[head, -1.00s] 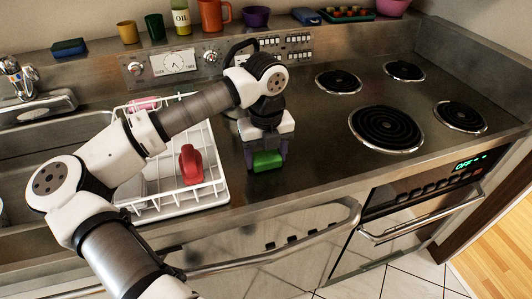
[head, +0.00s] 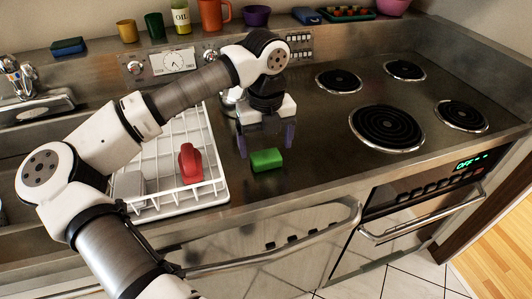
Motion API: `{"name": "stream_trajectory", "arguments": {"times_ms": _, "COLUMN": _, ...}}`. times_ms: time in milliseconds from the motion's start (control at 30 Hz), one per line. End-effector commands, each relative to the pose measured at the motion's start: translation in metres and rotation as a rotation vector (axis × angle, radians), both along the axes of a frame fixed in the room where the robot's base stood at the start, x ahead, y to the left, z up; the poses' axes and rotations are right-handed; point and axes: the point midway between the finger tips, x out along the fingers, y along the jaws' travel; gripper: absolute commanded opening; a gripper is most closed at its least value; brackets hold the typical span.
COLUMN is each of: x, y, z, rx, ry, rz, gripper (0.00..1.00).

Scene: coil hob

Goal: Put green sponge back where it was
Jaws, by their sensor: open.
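The green sponge (head: 267,160) lies flat on the steel counter, between the white dish rack and the coil hob. My gripper (head: 266,140) is open and empty, just behind and above the sponge, with its two fingers apart and pointing down. No contact between the fingers and the sponge shows.
The white dish rack (head: 205,197) stands left of the sponge, with a red object (head: 190,163) in it. The coil hob (head: 386,128) is to the right. Cups, an oil bottle (head: 181,17) and a blue-green sponge (head: 68,46) stand on the back ledge. Counter right of the green sponge is clear.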

Motion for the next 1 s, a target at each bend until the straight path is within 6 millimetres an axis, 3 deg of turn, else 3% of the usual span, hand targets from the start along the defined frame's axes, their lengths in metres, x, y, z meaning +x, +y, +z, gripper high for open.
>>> {"name": "stream_trajectory", "arguments": {"times_ms": 200, "x": 0.001, "y": 0.0, "z": 0.047, "rx": 0.002, "ry": -0.003, "rz": 0.001, "gripper": 0.84}}
{"name": "stream_trajectory", "arguments": {"times_ms": 400, "x": 0.0, "y": 0.0, "z": 0.075, "rx": 0.002, "ry": -0.002, "rz": 0.001, "gripper": 0.84}}
{"name": "stream_trajectory", "arguments": {"times_ms": 1000, "x": 0.0, "y": 0.0, "z": 0.083, "rx": 0.0, "ry": 0.001, "rz": -0.001, "gripper": 0.84}}
